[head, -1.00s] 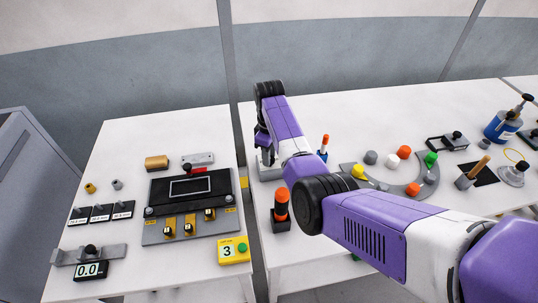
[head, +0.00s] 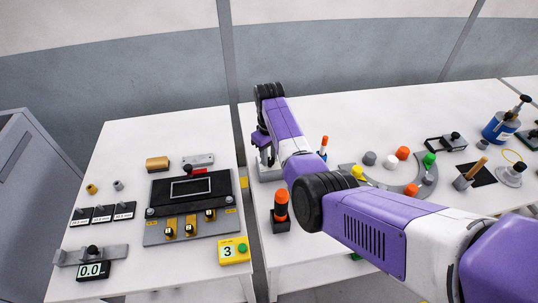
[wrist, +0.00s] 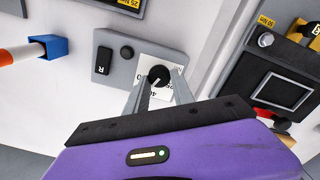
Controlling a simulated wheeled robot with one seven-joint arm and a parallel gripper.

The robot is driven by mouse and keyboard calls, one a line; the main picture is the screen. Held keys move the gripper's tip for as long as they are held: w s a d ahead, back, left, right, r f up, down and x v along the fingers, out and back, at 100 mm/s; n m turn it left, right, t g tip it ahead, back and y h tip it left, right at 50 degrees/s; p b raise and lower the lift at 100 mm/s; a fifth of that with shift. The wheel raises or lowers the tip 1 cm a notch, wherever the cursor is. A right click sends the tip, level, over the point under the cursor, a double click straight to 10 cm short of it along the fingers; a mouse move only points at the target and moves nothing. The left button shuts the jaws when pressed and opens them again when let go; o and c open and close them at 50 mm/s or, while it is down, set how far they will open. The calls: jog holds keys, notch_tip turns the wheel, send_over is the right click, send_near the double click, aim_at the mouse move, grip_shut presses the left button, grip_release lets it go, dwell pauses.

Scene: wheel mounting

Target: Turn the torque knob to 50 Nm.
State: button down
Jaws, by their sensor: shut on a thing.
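The torque knob (wrist: 157,75) is a black round knob on a white dial card (wrist: 148,64) of a grey box (wrist: 122,74). Its pale mark points to the lower left in the wrist view. Some dial print shows, but the finger hides part of the dial and I cannot read the setting for certain. My gripper (wrist: 158,86) is shut on the knob, one finger on each side. In the head view my gripper (head: 265,154) is down at the grey box (head: 270,175), and my arm hides the knob.
A blue holder (wrist: 45,46) with an orange-and-white tool stands beside the box. A black-screened fixture (head: 190,190) is on the left table, across a gap. An orange-topped tool in a black stand (head: 281,212) is nearer the front, close to my arm.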

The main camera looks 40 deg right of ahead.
aim_at(270, 159)
jog(key=m, duration=0.5)
jog(key=shift+d+p, duration=0.1)
jog(key=shift+p, duration=0.2)
jog(key=shift+r, duration=0.1)
dwell(0.3)
jog(key=c, duration=1.1)
grip_release()
jog(key=shift+r+b, duration=0.3)
jog(key=shift+r, duration=3.55)
